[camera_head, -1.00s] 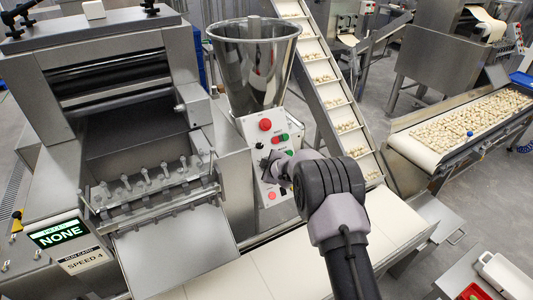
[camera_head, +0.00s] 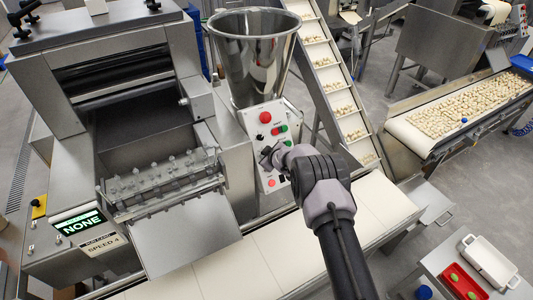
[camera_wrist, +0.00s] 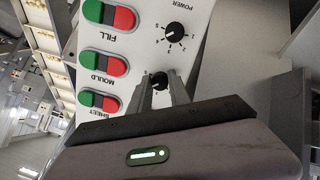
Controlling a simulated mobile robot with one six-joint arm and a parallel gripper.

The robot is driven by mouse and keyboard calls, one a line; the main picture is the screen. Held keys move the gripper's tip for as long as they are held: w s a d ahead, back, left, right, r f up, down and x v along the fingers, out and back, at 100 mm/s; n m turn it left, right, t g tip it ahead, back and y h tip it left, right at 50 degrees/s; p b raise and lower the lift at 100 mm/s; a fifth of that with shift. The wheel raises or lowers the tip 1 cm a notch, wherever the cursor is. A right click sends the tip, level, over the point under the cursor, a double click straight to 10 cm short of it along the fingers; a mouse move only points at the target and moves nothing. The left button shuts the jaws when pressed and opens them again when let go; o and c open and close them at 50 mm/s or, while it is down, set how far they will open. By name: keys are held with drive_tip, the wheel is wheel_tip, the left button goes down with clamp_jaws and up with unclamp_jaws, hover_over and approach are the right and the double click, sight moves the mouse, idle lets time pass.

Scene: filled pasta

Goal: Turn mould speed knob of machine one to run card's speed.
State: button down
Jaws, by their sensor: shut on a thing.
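The run card (camera_head: 103,246) on machine one reads SPEED 4, under a lit display (camera_head: 80,224) reading NONE. My gripper (camera_head: 268,157) is at the machine's control panel (camera_head: 259,117). In the wrist view my gripper (camera_wrist: 160,88) is shut on a small black knob (camera_wrist: 158,79). Its label and most of its scale are hidden by the fingers and wrist. Another black knob (camera_wrist: 174,32), with a numbered scale to 5, sits apart above it. Beside the knobs are green and red button pairs marked FILL (camera_wrist: 109,15), MOULD (camera_wrist: 103,64) and SHEET (camera_wrist: 99,102).
A steel hopper (camera_head: 254,60) stands behind the panel. An inclined conveyor (camera_head: 335,85) carries pasta at its right. A pale belt (camera_head: 270,245) runs beneath my arm. A white tray (camera_head: 490,262) and a red tray (camera_head: 459,281) lie at the lower right.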

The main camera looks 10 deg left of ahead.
drive_tip(key=c, duration=1.2)
unclamp_jaws()
drive_tip(key=shift+c, duration=0.2)
drive_tip(key=b+v, duration=0.1)
drive_tip(key=v, duration=1.6)
drive_tip(key=shift+r, duration=0.2)
drive_tip(key=shift+s+d, duration=0.1)
